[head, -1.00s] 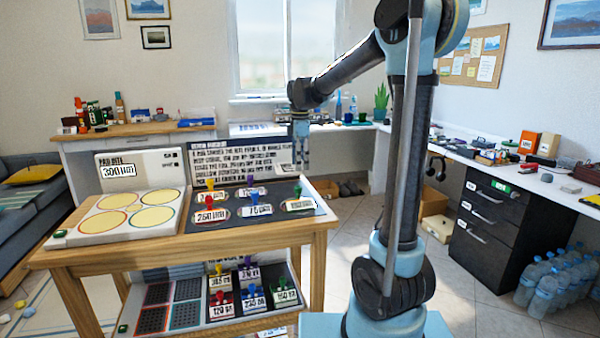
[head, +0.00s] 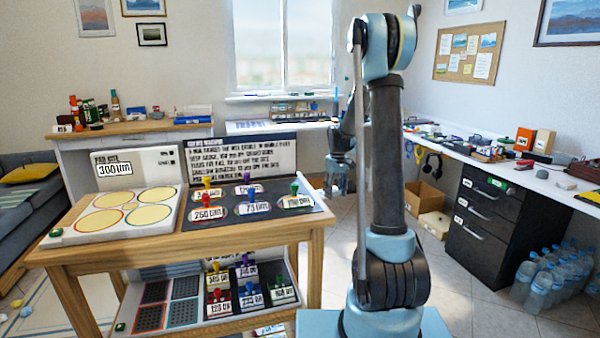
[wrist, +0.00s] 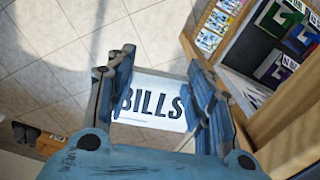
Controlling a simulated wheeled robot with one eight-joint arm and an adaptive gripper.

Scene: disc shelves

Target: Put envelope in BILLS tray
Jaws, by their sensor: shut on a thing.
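A white envelope (wrist: 153,100) printed with BILLS in dark letters lies between the blue fingers of my gripper (wrist: 160,72) in the wrist view. The gripper is shut on it, above the tiled floor. In the head view my gripper (head: 338,188) hangs low, just right of the wooden bench, partly beside my arm column. The envelope cannot be made out there. I cannot identify a BILLS tray in either view.
The wooden bench (head: 150,254) with disc pads and labelled knobs stands at left. A white desk (head: 530,182) with clutter runs along the right wall above black drawers (head: 490,222). Water bottles (head: 550,280) and a cardboard box (head: 424,196) stand on the floor.

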